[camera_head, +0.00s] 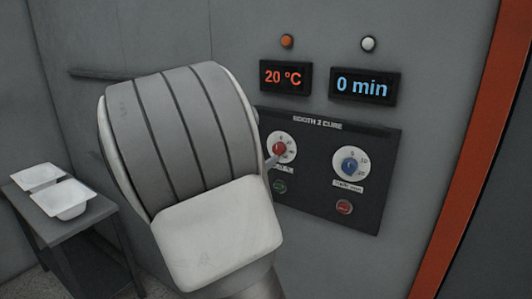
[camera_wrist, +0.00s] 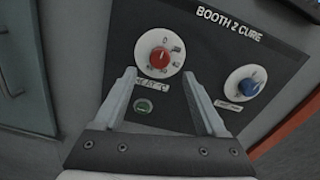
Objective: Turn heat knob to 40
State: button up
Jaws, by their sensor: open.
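The red heat knob (camera_head: 279,149) sits on a white dial on the dark control panel, under a display (camera_head: 284,77) reading 20 °C. In the wrist view the red knob (camera_wrist: 159,58) shows in full, with numbers around its dial that are too small to read surely. My gripper (camera_wrist: 160,78) is open, its two fingers spread below and to either side of the knob's dial, with nothing between them. In the head view my arm hides most of the gripper; one fingertip shows by the knob. Whether a finger touches the dial I cannot tell.
A blue time knob (camera_head: 350,166) is to the right, under a 0 min display (camera_head: 363,86). A green button (camera_wrist: 144,106) and a red button (camera_head: 344,207) sit below the knobs. White tubs (camera_head: 64,199) stand on a table (camera_head: 60,228) at left.

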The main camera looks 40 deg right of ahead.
aim_at(276, 150)
jog(key=x, duration=0.7)
jog(key=shift+d, duration=0.2)
grip_shut()
